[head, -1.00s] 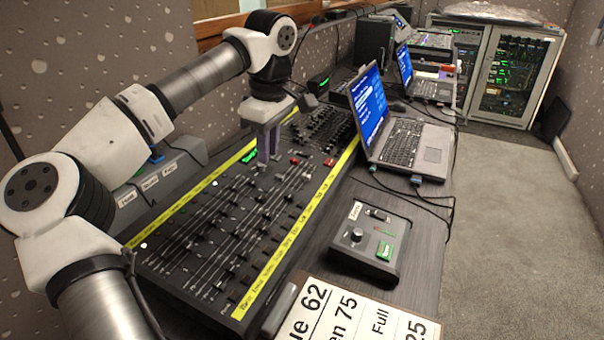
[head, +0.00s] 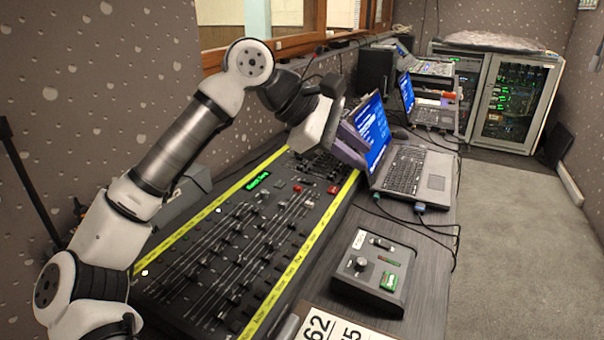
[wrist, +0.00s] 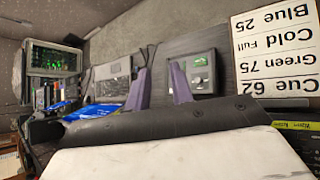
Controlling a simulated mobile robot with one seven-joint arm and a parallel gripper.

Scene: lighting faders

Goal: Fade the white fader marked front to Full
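The black fader desk (head: 262,262) runs along the bench with yellow labelled strips on its edges. Its slider caps are small and mostly dark, and I cannot read which is marked front or pick out a white one. Two small white spots lie by its left edge. My gripper (head: 350,148) is raised over the far right part of the desk, near the open laptop, touching no fader that I can see. In the wrist view its two purple fingers (wrist: 160,68) stand apart with nothing between them.
An open laptop (head: 408,172) stands right of the desk. A small control box (head: 345,284) with a knob and green display sits nearer, also in the wrist view (wrist: 203,88). A printed card (wrist: 278,60) reads Blue 25, Cold Full, Green 75, Cue 62. Cables trail beside the laptop.

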